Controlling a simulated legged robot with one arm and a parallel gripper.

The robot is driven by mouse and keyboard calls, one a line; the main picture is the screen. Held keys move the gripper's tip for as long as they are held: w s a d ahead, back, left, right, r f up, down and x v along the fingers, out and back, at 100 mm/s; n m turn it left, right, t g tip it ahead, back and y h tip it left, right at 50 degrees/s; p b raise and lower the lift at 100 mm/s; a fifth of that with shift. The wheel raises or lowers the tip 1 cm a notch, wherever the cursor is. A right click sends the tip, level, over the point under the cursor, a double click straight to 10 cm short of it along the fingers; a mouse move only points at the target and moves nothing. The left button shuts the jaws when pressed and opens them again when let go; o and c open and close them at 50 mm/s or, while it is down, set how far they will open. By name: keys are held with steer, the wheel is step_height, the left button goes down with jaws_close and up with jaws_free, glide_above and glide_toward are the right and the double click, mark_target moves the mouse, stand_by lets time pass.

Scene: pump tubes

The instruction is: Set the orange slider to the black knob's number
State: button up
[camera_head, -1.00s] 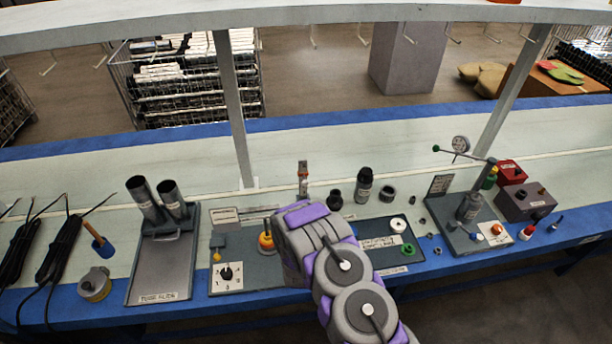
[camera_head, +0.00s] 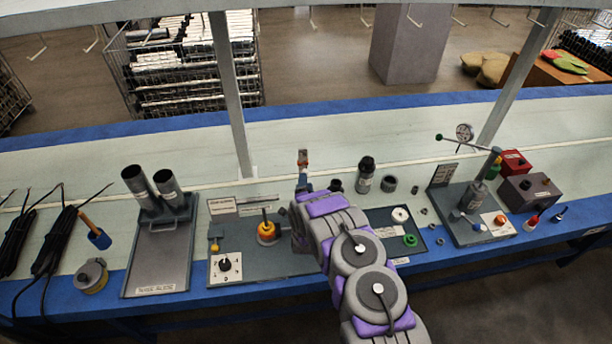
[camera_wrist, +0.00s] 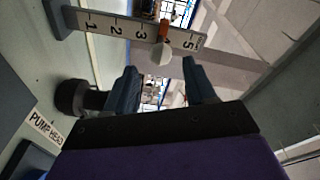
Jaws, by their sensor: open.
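In the wrist view, an upright scale plate (camera_wrist: 103,25) carries numbers, with 1, 2, 3 and 5 readable. The orange slider (camera_wrist: 164,27) sits between 3 and 5, covering the mark there, and its pale knob end points toward me. My gripper (camera_wrist: 161,86) is open, its two dark fingers either side of the knob's line and apart from it. In the head view, the scale (camera_head: 303,156) stands just beyond my gripper, which is partly hidden by my arm. The black knob (camera_head: 224,264) is on a white dial at the front left; its pointed number is too small to read surely.
A tray with two tubes (camera_head: 157,251) is on the left. The bench behind the scale is clear.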

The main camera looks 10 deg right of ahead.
mark_target(304, 170)
steer(key=shift+w+d+b, duration=0.25)
steer(key=shift+w+b, duration=0.1)
steer(key=shift+w, duration=1.2)
steer(key=shift+w+d+b, duration=0.2)
steer(key=shift+w+b, duration=0.1)
steer(key=shift+w, duration=1.2)
steer(key=shift+c, duration=0.3)
jaws_close()
